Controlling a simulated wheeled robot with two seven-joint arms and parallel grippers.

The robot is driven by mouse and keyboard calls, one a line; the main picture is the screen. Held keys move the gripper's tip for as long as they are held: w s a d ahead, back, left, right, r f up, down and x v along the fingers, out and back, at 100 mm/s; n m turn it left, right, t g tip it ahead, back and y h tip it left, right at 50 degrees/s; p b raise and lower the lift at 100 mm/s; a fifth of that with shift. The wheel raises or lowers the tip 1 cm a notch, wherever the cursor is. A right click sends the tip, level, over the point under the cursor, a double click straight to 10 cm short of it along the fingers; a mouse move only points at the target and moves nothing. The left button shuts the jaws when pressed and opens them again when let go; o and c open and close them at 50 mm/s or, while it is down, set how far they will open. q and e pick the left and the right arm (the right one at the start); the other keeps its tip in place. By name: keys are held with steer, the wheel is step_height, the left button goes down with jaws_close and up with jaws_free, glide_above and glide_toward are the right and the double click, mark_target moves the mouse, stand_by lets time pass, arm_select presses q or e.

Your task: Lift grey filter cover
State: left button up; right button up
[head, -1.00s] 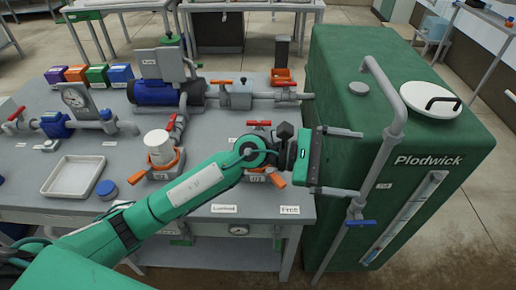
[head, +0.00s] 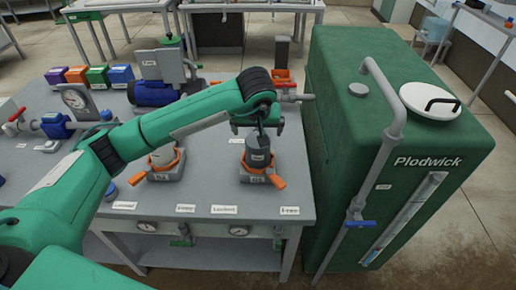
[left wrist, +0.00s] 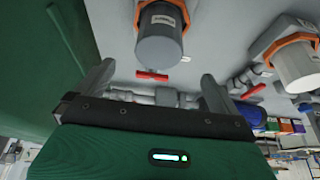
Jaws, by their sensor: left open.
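The grey filter cover (head: 258,153) stands upright in an orange clamp ring with orange handles (head: 277,182), near the table's front right. My left gripper (head: 258,124) is just above it, pointing down, open and empty. In the left wrist view the grey cover (left wrist: 160,40) with its label lies beyond the open left fingers (left wrist: 155,85), apart from them. The white filter cover (head: 162,157) is in a second orange clamp to the left, partly hidden by my arm; it also shows in the left wrist view (left wrist: 298,62). My right gripper is not in view.
A tall green tank (head: 345,120) with a grey pipe (head: 388,140) stands close on the right. Grey pipework and a blue pump (head: 155,93) lie behind. In the left wrist view a red valve handle (left wrist: 152,76) shows near the cover. The table's front edge carries labels and gauges.

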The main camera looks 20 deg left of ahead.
mark_target(258, 146)
arm_select(q)
steer(key=x, duration=0.4)
steer(key=shift+w+f+p, duration=0.1)
steer(key=shift+f+p, duration=0.25)
steer(key=shift+w+f, duration=0.2)
steer(key=shift+f, duration=0.5)
steer(key=p+x, duration=0.2)
steer(key=x, duration=0.2)
steer(key=shift+s+d, duration=0.1)
steer(key=shift+f, duration=0.3)
steer(key=shift+c, duration=0.7)
steer(key=c, duration=1)
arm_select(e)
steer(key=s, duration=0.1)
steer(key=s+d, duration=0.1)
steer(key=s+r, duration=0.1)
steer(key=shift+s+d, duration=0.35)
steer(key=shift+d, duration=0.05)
